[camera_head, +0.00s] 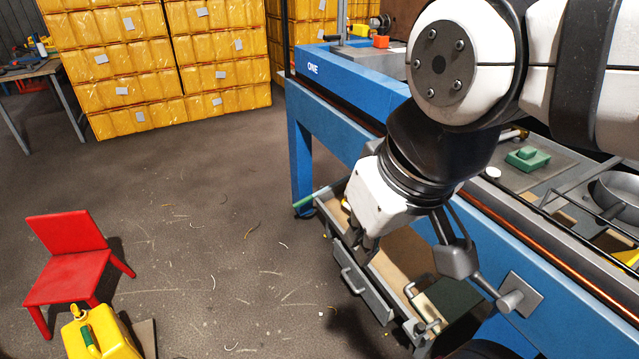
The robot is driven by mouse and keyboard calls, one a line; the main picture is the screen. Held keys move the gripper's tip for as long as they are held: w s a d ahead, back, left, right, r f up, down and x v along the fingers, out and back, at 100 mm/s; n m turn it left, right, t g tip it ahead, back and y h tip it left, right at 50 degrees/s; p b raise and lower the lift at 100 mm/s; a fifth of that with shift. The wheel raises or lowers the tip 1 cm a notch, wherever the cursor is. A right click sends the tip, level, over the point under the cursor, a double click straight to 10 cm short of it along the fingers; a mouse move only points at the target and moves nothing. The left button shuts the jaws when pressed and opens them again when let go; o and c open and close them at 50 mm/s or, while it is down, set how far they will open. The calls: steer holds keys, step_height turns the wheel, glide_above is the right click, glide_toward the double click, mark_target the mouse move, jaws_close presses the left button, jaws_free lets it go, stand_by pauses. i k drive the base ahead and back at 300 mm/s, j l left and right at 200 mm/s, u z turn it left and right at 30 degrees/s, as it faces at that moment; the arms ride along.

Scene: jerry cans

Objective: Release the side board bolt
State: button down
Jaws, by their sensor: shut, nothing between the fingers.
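A grey side board (363,287) with a bar handle runs along the front of a tray-like frame below the blue bench. A pale cylindrical piece with a small bent handle, which looks like the bolt (427,308), sits at the near end of this board. My gripper (362,243) points down over the far part of the tray, up and to the left of the bolt and apart from it in the picture. Its fingers are dark, small and partly lost against the tray. They look shut and empty. My wrist hides part of the tray and the bench front.
The blue bench (335,115) fills the right side, with a grey bracket (521,292) on its front. A red chair (66,252) and a yellow jerry can (98,338) are at lower left. The middle floor is clear apart from scraps.

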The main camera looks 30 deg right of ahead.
mark_target(421, 329)
steer(key=k+l+z, duration=0.1)
steer(key=z, duration=0.35)
steer(key=k+l+z, duration=0.15)
steer(key=z, duration=0.25)
steer(key=k+z, duration=0.15)
steer(key=k, duration=0.45)
